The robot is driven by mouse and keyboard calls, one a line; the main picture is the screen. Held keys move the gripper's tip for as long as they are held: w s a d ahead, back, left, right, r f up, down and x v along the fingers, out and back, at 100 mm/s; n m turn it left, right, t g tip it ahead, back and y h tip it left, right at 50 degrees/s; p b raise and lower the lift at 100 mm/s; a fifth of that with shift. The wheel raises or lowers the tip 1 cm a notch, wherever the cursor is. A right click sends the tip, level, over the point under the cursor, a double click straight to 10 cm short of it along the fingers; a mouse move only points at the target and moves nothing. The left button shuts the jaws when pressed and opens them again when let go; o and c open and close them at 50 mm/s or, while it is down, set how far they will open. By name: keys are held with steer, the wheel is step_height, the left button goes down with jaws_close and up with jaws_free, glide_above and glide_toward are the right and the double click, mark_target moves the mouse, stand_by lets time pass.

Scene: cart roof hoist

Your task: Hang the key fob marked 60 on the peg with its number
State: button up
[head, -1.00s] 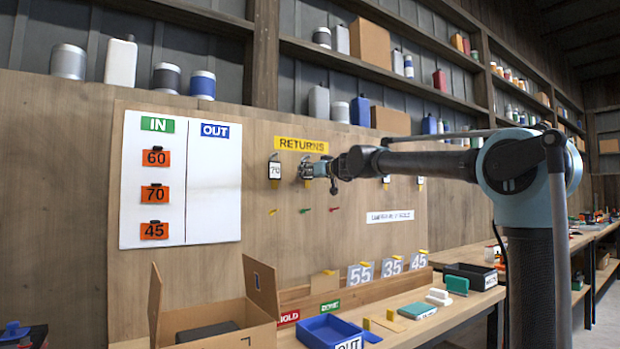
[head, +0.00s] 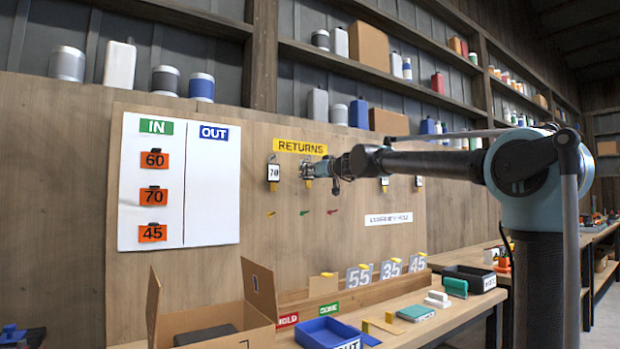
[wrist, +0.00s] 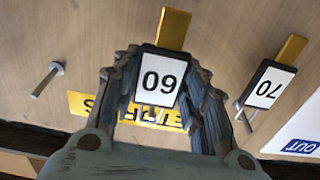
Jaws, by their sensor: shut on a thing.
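The key fob marked 60 (wrist: 158,80) has a white face in a black frame and a yellow tab, and appears upside down in the wrist view. My gripper (wrist: 160,108) is shut on it, one finger on each side. In the head view my gripper (head: 308,171) is at the board under the RETURNS sign, just right of the hanging fob marked 70 (head: 273,172). That fob also shows in the wrist view (wrist: 267,87). A bare metal peg (wrist: 48,78) stands out at the left of the wrist view. I cannot tell whether fob 60 is on a peg.
The yellow RETURNS sign (head: 300,146) is just above my gripper. More fobs hang to the right, partly behind my arm. The white IN/OUT board (head: 210,195) is to the left. A bench with an open carton (head: 225,335) and a blue tray (head: 325,330) lies below.

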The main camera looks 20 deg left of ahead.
steer(key=shift+r+v, duration=0.2)
steer(key=shift+v, duration=0.55)
steer(key=shift+r+v, duration=0.15)
steer(key=shift+v, duration=0.55)
steer(key=shift+v, duration=2.5)
